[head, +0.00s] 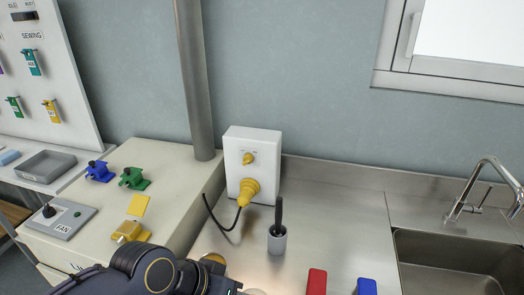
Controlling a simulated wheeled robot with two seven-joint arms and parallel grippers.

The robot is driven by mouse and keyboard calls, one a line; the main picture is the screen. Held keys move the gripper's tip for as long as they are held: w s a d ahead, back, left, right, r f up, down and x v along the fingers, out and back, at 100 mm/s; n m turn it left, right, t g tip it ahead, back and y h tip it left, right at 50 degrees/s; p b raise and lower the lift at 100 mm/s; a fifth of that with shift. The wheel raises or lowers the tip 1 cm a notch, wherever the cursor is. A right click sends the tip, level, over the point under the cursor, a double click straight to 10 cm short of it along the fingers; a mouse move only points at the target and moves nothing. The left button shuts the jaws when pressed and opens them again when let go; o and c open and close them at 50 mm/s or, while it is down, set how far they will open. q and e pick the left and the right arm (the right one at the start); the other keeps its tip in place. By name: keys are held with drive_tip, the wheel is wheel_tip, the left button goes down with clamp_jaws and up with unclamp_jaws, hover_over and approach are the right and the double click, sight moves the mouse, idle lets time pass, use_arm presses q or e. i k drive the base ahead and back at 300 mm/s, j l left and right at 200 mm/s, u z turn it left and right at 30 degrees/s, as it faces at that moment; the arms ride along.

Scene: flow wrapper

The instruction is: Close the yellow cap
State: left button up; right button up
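A yellow fitting (128,231) sits on the beige cabinet top, just above my black arm in the head view. A flat yellow square (139,206) stands directly behind it and looks like its cap, swung up and open. My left arm comes in at the bottom left, in front of the fitting and close to it in the picture. Its fingers do not show. My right gripper is out of view.
Blue (98,172) and green (133,178) fittings stand behind the yellow one. A FAN switch panel (60,220) lies left. A white box (252,160) with a yellow plug (247,190) and cable stands right. A grey cup (277,239) and a sink (455,262) are farther right.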

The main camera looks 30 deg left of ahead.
sight(139, 204)
drive_tip(key=k+j+u, duration=0.1)
drive_tip(key=u, duration=1.9)
drive_tip(key=i+j+z, duration=0.3)
drive_tip(key=j+z, duration=0.3)
drive_tip(key=i+j+z, duration=0.1)
drive_tip(key=j+z, duration=0.2)
drive_tip(key=j, duration=0.2)
